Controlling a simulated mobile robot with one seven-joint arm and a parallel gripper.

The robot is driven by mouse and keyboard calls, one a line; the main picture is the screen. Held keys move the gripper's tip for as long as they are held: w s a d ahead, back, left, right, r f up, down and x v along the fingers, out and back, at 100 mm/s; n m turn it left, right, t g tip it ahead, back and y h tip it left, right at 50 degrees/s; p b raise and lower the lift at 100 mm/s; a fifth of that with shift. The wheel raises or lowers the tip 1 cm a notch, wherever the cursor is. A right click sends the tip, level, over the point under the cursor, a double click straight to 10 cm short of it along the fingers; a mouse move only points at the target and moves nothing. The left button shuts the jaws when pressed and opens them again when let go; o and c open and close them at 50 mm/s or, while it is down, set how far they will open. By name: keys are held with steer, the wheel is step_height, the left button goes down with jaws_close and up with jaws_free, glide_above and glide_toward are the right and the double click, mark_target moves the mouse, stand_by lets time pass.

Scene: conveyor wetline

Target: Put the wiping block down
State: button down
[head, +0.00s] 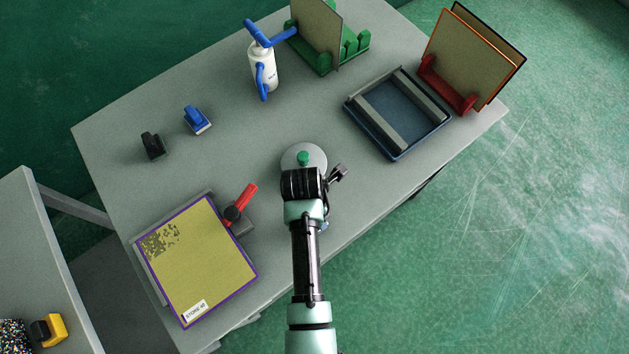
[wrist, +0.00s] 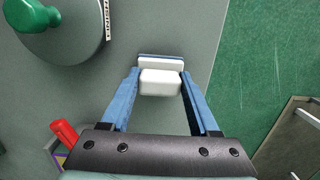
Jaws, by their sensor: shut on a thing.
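The wiping block (wrist: 160,83) is a white block with a white and blue-grey layer at its far side. In the wrist view my gripper (wrist: 160,76) is shut on it, with one blue finger on each side. The grey table top (wrist: 195,22) lies beneath; I cannot tell whether the block touches it. In the head view my arm hides the block and most of the gripper, close to the table's front right edge.
A grey disc with a green knob (head: 304,158) is beside my gripper. A yellow framed screen (head: 200,262) and red-handled tool (head: 243,203) are left. Blue (head: 197,119) and black (head: 152,144) handled blocks, a spray bottle (head: 262,68), tray (head: 424,139) and racks stand farther back.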

steer(key=shift+f, duration=0.2)
steer(key=shift+f, duration=0.2)
steer(key=shift+c, duration=0.7)
jaws_free()
steer(key=shift+r, duration=0.15)
